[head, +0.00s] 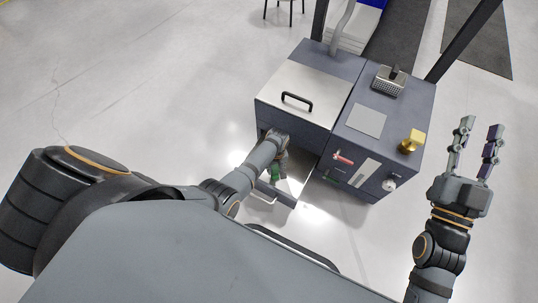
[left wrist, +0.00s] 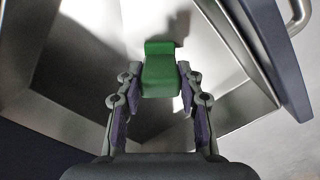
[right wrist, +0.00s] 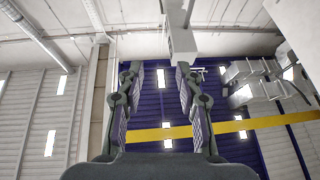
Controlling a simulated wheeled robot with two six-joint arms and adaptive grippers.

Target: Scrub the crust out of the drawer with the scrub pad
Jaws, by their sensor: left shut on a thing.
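The green scrub pad (left wrist: 160,72) is between the fingertips of my left gripper (left wrist: 160,88), which is shut on it. In the head view the pad (head: 275,173) shows small and partly covered by my left gripper (head: 279,160). Both are over the open, pulled-out drawer (head: 282,197), low on the front of the grey cabinet. The left wrist view shows the drawer's bare metal wall (left wrist: 238,35) and dark areas inside; I cannot tell crust from shadow there. My right gripper (head: 480,128) is open and empty, right of the cabinet, apart from everything.
The cabinet top (head: 315,85) has a black handle (head: 297,101). Dark posts rise behind. The floor left of the cabinet is clear.

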